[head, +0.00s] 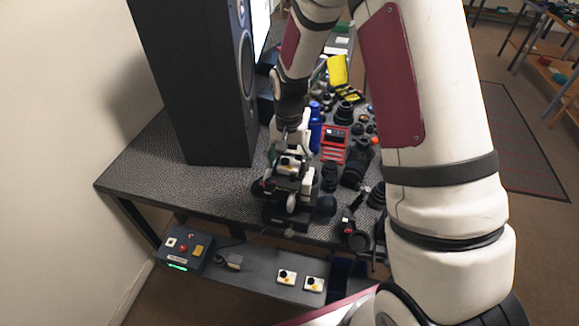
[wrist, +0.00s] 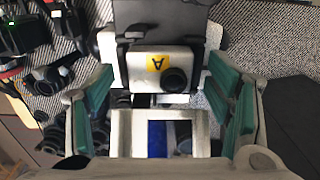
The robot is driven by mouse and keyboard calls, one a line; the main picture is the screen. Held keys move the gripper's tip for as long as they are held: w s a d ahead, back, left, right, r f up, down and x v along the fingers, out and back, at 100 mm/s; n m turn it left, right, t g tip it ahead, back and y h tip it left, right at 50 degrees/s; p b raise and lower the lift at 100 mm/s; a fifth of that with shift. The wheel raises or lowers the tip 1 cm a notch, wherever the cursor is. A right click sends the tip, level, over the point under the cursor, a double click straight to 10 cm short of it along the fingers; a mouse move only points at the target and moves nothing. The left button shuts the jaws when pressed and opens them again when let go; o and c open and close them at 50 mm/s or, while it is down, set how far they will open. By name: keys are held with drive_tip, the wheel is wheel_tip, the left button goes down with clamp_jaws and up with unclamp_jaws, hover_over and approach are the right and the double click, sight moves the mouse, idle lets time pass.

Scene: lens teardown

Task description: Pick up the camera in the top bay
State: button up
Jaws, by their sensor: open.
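A white camera (wrist: 158,68) with a black round lens and a yellow label marked "A" sits against a dark holder (wrist: 165,18) in the wrist view. My gripper (wrist: 160,98) is open, with one green-padded finger to each side of the camera's near end. A gap shows between each pad and the camera, so nothing is gripped. In the head view my gripper (head: 291,146) is over the dark stand at the table's front edge. The camera (head: 289,164) shows there as a small white block with yellow, partly hidden by my gripper.
A tall black speaker (head: 205,85) stands left of my arm. Lenses, a blue bottle (head: 315,127) and a red box (head: 334,146) crowd the table to the right. A lower shelf holds a control box (head: 184,249) and two more white blocks (head: 287,277).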

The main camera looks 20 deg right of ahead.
drive_tip(key=shift+c, duration=0.5)
drive_tip(key=c, duration=1.2)
